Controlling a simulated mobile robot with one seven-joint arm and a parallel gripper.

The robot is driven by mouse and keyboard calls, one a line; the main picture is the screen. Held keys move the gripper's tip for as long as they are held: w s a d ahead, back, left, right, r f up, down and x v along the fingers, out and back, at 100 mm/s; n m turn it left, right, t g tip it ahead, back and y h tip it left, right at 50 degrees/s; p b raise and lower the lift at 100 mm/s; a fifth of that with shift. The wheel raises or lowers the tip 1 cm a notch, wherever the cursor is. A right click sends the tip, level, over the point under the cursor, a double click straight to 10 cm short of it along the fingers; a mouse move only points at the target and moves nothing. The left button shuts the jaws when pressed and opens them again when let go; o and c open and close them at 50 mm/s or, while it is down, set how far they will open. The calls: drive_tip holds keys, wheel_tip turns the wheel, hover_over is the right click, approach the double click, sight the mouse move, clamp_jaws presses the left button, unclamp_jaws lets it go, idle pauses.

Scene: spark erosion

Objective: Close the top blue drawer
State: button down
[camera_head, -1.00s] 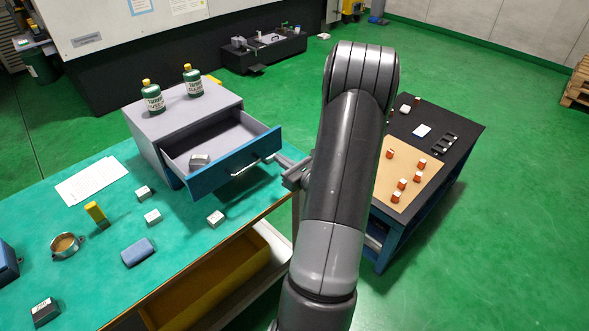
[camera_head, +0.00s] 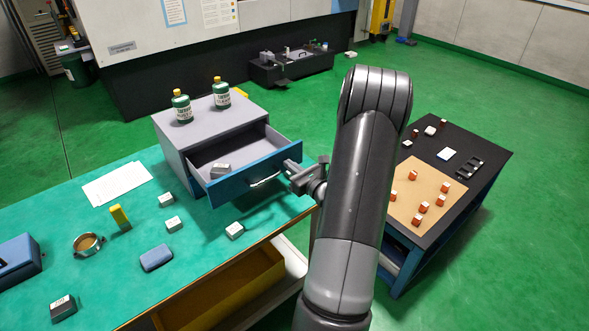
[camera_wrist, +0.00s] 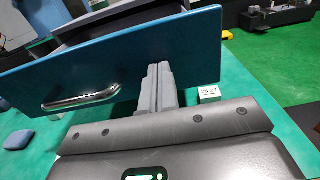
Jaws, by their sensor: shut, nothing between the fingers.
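The top blue drawer (camera_head: 236,184) stands pulled out of the grey cabinet (camera_head: 182,155) on the green bench. Its blue front has a silver handle (camera_head: 265,181), and a small grey block (camera_head: 220,170) lies inside. My gripper (camera_head: 288,165) is shut and empty at the right end of the drawer front. In the wrist view, the closed fingertips (camera_wrist: 158,68) overlap the blue front (camera_wrist: 100,70), to the right of the handle (camera_wrist: 80,101). I cannot tell whether they touch it. My arm hides part of the area behind the gripper.
Two green bottles (camera_head: 181,107) (camera_head: 221,93) stand on the cabinet. A dark cart (camera_head: 480,140) stands to the right.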

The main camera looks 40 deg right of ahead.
sight(261, 148)
drive_tip(key=w, duration=1.7)
drive_tip(key=shift+w+r, duration=0.15)
drive_tip(key=shift+w, duration=0.2)
drive_tip(key=shift+a, duration=0.15)
